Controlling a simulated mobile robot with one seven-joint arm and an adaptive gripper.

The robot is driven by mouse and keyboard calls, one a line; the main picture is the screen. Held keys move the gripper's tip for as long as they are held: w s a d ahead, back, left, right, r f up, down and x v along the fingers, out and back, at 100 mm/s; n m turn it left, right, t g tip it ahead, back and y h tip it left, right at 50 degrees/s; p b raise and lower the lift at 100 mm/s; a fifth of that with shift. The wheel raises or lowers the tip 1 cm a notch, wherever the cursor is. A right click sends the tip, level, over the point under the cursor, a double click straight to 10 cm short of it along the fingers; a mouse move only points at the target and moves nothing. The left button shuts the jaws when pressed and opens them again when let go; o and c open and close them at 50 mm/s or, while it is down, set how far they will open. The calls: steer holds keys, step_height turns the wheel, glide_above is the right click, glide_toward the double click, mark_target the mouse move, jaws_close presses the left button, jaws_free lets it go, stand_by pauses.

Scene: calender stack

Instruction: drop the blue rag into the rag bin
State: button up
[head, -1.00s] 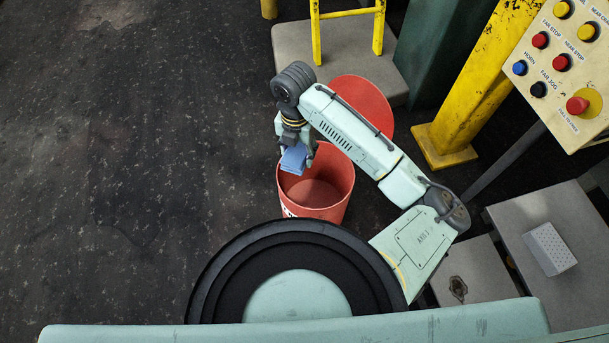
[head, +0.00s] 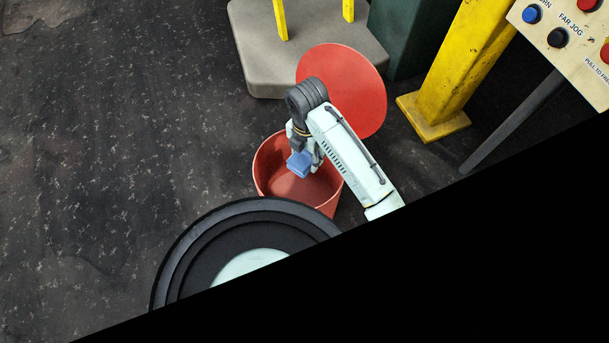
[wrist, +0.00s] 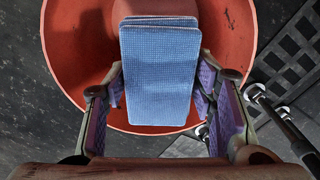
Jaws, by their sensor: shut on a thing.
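The blue rag (head: 299,164) is a small folded cloth held in my gripper (head: 304,158). In the wrist view the rag (wrist: 160,75) lies between the two purple-padded fingers of my gripper (wrist: 160,95), which is shut on it. The rag bin (head: 267,178) is a round red bin with its round red lid (head: 352,85) standing open behind it. The rag is over the bin's mouth in the head view. In the wrist view the bin's red rim (wrist: 62,60) surrounds the rag, and the bin floor shows partly beyond it.
A grey platform (head: 262,65) with yellow legs stands behind the bin. A yellow post (head: 450,75) and a button panel (head: 575,45) are at the right. The dark floor (head: 110,150) to the left is clear. Black covers the lower right of the head view.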

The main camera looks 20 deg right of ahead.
step_height(320, 180, down, 4)
steer(key=shift+f+b, duration=0.15)
steer(key=shift+b, duration=1)
steer(key=o, duration=1.2)
step_height(320, 180, up, 12)
steer(key=shift+r, duration=0.1)
steer(key=shift+w, duration=0.1)
